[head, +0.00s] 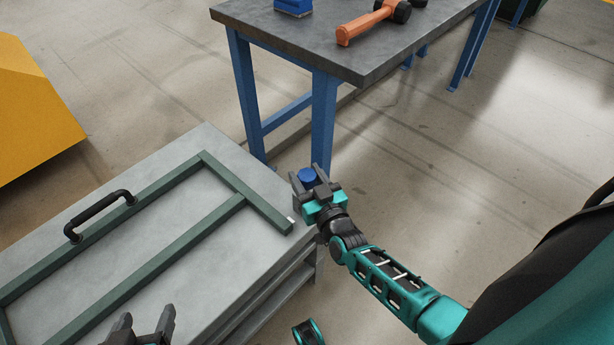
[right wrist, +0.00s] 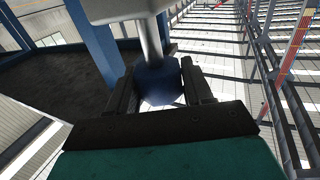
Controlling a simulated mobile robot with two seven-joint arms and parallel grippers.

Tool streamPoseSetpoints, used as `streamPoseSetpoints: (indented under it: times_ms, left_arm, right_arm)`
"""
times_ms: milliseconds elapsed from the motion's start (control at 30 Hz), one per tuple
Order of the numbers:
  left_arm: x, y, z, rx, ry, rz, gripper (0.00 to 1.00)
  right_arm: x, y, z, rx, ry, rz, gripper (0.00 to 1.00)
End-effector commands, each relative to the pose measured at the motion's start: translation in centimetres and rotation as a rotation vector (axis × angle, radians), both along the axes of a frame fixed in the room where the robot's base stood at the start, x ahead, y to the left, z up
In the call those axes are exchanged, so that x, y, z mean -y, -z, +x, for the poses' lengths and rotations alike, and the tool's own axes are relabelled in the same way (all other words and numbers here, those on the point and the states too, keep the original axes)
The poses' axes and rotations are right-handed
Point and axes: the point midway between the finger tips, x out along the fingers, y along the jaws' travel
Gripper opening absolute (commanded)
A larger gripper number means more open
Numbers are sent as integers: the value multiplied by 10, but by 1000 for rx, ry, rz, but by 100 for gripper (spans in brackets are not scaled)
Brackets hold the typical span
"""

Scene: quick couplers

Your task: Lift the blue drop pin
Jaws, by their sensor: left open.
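The blue drop pin (head: 307,175) shows in the head view as a blue knob at the right end of the grey bench. In the right wrist view its rounded blue knob (right wrist: 158,82) sits on a metal stem that meets a pale grey part. My right gripper (head: 309,181) has its two fingers on either side of the knob; whether they press on it is unclear. In the right wrist view the right gripper (right wrist: 160,88) also straddles the knob. My left gripper (head: 145,318) is open and empty over the bench, low in the head view.
A dark green frame (head: 150,270) with a black handle (head: 99,215) lies on the grey bench (head: 205,145). Behind stands a blue-legged table (head: 300,45) holding an orange hammer (head: 365,22) and a blue block (head: 293,6). A yellow object (head: 35,110) stands at left. Floor between is clear.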

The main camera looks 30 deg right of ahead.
Motion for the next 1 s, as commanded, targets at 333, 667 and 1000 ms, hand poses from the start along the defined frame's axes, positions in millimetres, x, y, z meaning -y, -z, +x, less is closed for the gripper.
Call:
streamPoseSetpoints:
  times_ms: [333,667,1000]
  left_arm:
    - [0,0,0,-1,2,0,71]
    - [1,-10,0,1,2,-2,71]
    - [3,-28,2,5,-3,-12,71]
  right_arm:
    - [0,-4,2,10,1,0,71]
    - [-1,-4,-24,5,1,1,71]
    - [-6,-5,-98,6,1,0,71]
